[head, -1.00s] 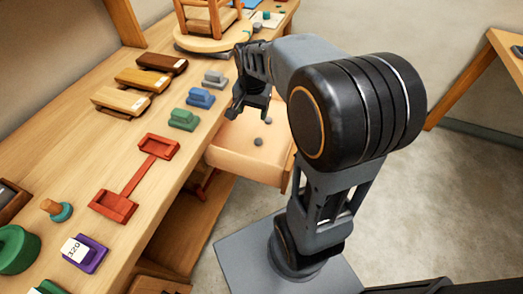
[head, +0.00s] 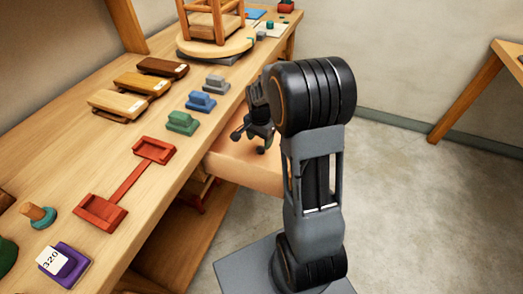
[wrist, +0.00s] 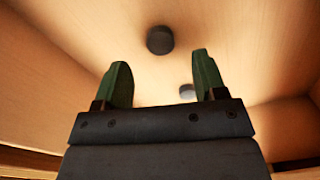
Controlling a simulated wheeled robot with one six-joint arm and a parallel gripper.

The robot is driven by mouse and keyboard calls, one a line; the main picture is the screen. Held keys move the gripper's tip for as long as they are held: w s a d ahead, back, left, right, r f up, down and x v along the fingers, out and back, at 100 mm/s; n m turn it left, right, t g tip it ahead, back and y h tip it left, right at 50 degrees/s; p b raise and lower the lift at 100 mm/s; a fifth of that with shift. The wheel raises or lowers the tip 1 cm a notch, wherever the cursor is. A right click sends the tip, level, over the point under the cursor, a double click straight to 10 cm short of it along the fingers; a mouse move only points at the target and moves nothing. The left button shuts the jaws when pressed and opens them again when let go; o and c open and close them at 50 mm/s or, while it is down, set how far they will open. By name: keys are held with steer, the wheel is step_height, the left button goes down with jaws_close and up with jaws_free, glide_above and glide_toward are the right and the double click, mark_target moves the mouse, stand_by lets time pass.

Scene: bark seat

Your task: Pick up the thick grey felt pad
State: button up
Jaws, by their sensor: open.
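My gripper (head: 251,140) points down into the open drawer (head: 228,168) at the bench's front. In the wrist view its two green fingertips (wrist: 161,62) are apart with nothing between them. Two small round grey pads lie on the pale drawer floor. A darker pad (wrist: 160,40) is just beyond the gap between the fingertips. A second grey pad (wrist: 187,91) lies nearer, by the right finger and partly hidden behind the gripper. I cannot tell for sure which is the thick felt one. Neither pad shows in the head view now.
The drawer walls (wrist: 45,70) stand close around the gripper. On the bench are a red two-ended holder (head: 127,187), green (head: 182,123), blue (head: 201,102) and grey (head: 216,84) blocks, and a wooden stool (head: 212,22) on a round board. The floor right of my arm is clear.

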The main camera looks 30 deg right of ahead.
mark_target(261, 149)
step_height(261, 149, down, 5)
steer(key=shift+w+d+r+b, duration=0.1)
steer(key=shift+w+d+b, duration=0.05)
steer(key=shift+b, duration=0.35)
steer(key=c, duration=1)
steer(key=shift+r+p, duration=1.05)
steer(key=shift+r, duration=3.95)
